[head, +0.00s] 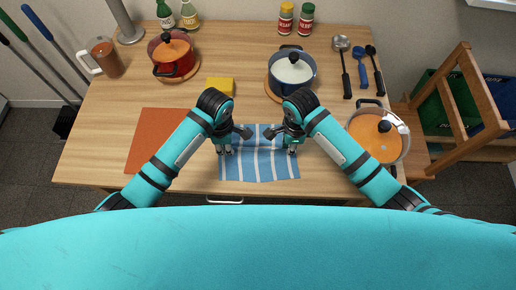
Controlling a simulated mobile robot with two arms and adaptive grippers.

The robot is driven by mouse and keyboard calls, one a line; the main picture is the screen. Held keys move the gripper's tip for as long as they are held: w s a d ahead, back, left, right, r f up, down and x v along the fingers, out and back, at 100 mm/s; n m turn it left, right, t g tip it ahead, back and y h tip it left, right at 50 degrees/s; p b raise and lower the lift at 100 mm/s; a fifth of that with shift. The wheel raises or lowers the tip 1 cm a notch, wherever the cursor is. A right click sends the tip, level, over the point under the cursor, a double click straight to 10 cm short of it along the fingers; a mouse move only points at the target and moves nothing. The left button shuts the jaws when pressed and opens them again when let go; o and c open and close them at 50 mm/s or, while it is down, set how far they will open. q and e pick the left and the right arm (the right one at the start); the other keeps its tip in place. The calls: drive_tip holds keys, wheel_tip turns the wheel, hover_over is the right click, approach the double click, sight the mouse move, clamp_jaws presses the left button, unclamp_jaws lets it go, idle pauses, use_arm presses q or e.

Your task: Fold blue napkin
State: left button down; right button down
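The blue napkin (259,166) with white stripes lies on the wooden table near its front edge. It is spread out, with a crease or ridge running across it between my two grippers. My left gripper (226,151) is over the napkin's left side, and my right gripper (291,150) is over its right side. Both point down at the cloth. Their fingertips are small and partly hidden by the gripper bodies, so I cannot tell whether they are open or shut on the cloth.
An orange mat (150,134) lies left of the napkin. A yellow sponge-like block (220,86), a red pot (172,52) and a blue pot (292,72) stand behind. A steel pot (378,136) is close to my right arm. Utensils (361,66) lie at the back right.

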use_arm(q)
drive_tip(key=shift+f, duration=0.1)
use_arm(e)
drive_tip(key=shift+s+f, duration=0.15)
drive_tip(key=shift+s, duration=0.05)
